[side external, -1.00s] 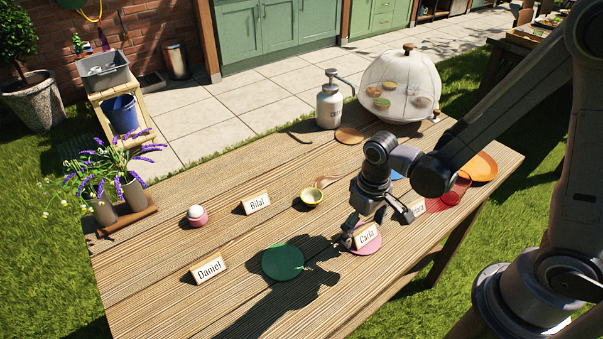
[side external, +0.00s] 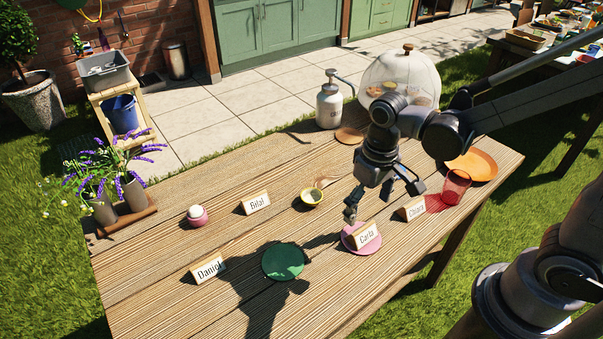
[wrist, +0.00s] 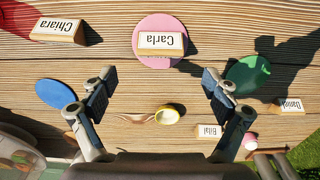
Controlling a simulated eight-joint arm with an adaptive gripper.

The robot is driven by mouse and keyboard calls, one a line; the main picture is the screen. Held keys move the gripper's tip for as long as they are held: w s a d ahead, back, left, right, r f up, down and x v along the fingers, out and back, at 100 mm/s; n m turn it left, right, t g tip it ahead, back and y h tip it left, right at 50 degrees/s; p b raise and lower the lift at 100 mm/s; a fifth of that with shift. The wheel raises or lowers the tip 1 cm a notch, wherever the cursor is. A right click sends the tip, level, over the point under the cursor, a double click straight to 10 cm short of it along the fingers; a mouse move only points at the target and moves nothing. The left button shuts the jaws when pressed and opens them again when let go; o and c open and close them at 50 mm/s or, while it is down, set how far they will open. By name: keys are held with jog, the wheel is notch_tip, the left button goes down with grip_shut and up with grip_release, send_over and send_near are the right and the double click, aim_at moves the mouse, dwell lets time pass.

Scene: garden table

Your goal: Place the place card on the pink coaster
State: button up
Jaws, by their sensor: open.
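The place card reading "Carla" (side external: 365,236) stands upright on the pink coaster (side external: 347,240) near the table's front edge. In the wrist view the card (wrist: 161,44) sits across the lower part of the pink coaster (wrist: 160,22). My gripper (side external: 383,200) is open and empty. It hovers above and behind the card, apart from it. In the wrist view the card lies beyond the spread fingertips (wrist: 158,80), with nothing between them.
Other cards stand nearby: "Chiara" (side external: 413,208), "Bilal" (side external: 256,202) and "Daniel" (side external: 209,268). A green coaster (side external: 283,262), a small yellow bowl (side external: 311,196), a red glass (side external: 456,186) and an orange plate (side external: 473,165) surround the area. A blue coaster (wrist: 58,94) lies left in the wrist view.

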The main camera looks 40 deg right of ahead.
aim_at(364, 228)
jog(key=s+d+r+t, duration=0.1)
jog(key=d+r+t, duration=0.5)
jog(key=r, duration=0.3)
jog(key=shift+s+r+t, duration=0.25)
jog(key=shift+s+t, duration=0.1)
jog(key=shift+t, duration=0.25)
